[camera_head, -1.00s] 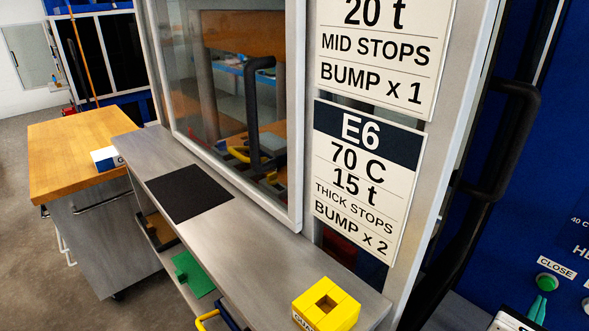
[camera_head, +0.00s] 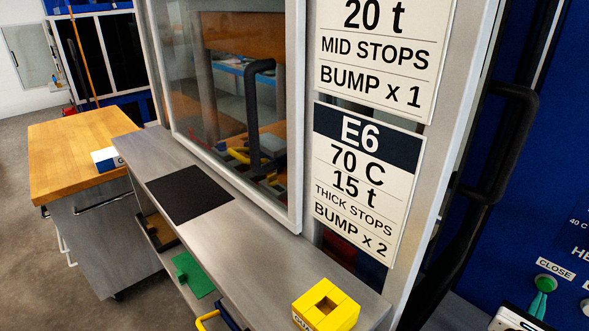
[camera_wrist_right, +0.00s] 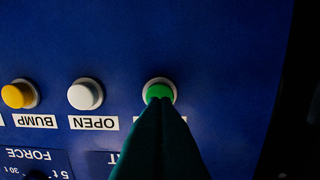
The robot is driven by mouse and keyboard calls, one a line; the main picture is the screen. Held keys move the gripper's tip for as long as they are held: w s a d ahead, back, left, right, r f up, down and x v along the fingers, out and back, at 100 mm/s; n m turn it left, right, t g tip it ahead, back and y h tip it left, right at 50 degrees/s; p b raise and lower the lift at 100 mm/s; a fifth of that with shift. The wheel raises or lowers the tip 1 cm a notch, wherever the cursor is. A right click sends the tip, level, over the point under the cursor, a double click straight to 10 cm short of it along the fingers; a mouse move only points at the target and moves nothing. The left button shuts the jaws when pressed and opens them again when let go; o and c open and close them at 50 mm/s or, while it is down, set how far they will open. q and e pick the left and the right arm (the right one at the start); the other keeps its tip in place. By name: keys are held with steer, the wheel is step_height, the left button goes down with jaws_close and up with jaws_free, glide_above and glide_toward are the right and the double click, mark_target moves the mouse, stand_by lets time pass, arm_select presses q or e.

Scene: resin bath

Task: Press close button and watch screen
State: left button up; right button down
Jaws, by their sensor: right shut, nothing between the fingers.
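The green close button (camera_head: 546,281) is on the blue panel at the right edge of the head view, under a white CLOSE label. It also shows in the right wrist view (camera_wrist_right: 160,88), its lower part hidden by my fingertips. My right gripper (camera_head: 541,293) has green fingers, shut together and empty. Its tips (camera_wrist_right: 159,101) overlap the button and appear to be at its face; I cannot tell whether it is pushed in. No lit screen is clearly in view; a dark area marked 40 C (camera_head: 578,226) is cut off. My left gripper is not in view.
In the right wrist view a white OPEN button (camera_wrist_right: 86,94) and a yellow BUMP button (camera_wrist_right: 19,94) are left of the close button. A black handle (camera_head: 505,140) stands left of the panel. A yellow block (camera_head: 343,312) sits on the grey bench (camera_head: 215,240).

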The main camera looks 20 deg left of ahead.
mark_target(544, 287)
steer(key=shift+p+x, duration=0.35)
steer(key=shift+x, duration=1.2)
steer(key=shift+p+v, duration=0.65)
steer(key=shift+v, duration=1.65)
stand_by(2.0)
